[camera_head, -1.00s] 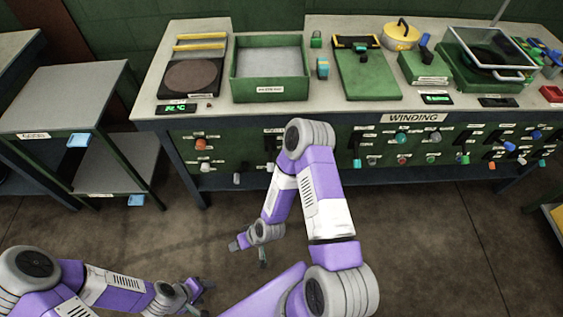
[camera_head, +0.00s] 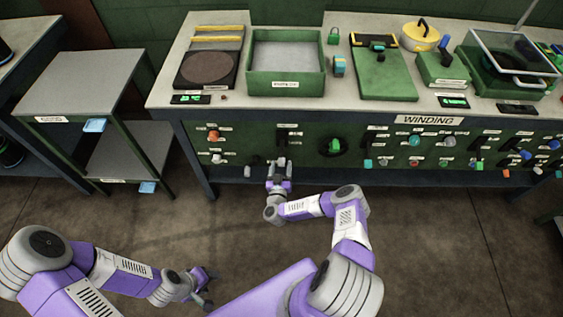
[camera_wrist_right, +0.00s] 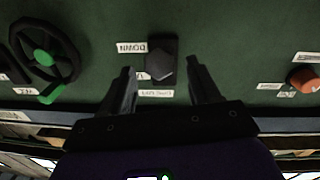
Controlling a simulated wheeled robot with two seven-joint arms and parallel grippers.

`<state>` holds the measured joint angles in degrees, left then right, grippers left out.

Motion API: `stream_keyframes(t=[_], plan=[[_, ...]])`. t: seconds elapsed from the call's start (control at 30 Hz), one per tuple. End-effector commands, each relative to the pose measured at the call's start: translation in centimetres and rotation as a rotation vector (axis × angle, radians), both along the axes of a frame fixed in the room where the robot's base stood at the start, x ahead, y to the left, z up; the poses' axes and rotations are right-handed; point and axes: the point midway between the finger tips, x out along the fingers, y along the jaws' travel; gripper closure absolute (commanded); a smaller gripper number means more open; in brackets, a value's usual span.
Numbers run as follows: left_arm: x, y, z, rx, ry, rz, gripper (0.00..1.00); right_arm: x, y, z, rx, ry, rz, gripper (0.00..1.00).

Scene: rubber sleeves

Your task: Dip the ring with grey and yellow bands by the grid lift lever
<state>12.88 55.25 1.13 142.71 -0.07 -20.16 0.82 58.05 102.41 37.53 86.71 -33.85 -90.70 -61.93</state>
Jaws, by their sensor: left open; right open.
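My right gripper (camera_head: 278,163) is at the front panel below the green open box. In the right wrist view it (camera_wrist_right: 163,92) is open, its fingers on either side of a grey knob-ended lever (camera_wrist_right: 161,65) on a dark plate. A label beside it reads "DOWN" upside down; the other label is not legible, so I cannot confirm which lever this is. Finger contact is not clear. My left gripper (camera_head: 203,288) is open and empty, low over the floor. I cannot make out a ring with grey and yellow bands.
The green open box (camera_head: 260,87) stands on the workbench beside a dark round plate (camera_head: 208,67). A black handwheel with a green hub (camera_head: 333,146) is right of my right gripper. Several coloured knobs line the panel. A grey side table (camera_head: 75,80) stands left.

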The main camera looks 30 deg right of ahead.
Motion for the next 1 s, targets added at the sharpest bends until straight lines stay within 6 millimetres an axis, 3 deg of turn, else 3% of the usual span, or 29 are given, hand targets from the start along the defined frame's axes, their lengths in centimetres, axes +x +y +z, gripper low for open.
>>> stream_keyframes(t=[0.23,0.57,0.9,0.97,1.0], plan=[[0.0,0.0,-1.1,0.000,0.000,0.000,0.45,2.4,-1.7,-0.1,0.001,0.000,0.001,0.39],[0.0,0.0,-1.1,0.000,0.000,0.000,0.45,2.7,-1.9,0.0,0.002,0.000,0.002,0.39],[0.0,0.0,-1.1,0.000,0.000,0.000,0.45,2.7,-1.9,0.0,0.002,0.000,0.002,0.91],[0.0,0.0,-1.1,0.000,0.000,0.000,0.45,2.7,-1.9,0.0,0.002,0.000,0.002,1.00],[0.0,0.0,-1.1,0.000,0.000,0.000,0.45,2.7,-1.9,0.0,0.002,0.000,0.002,1.00]])
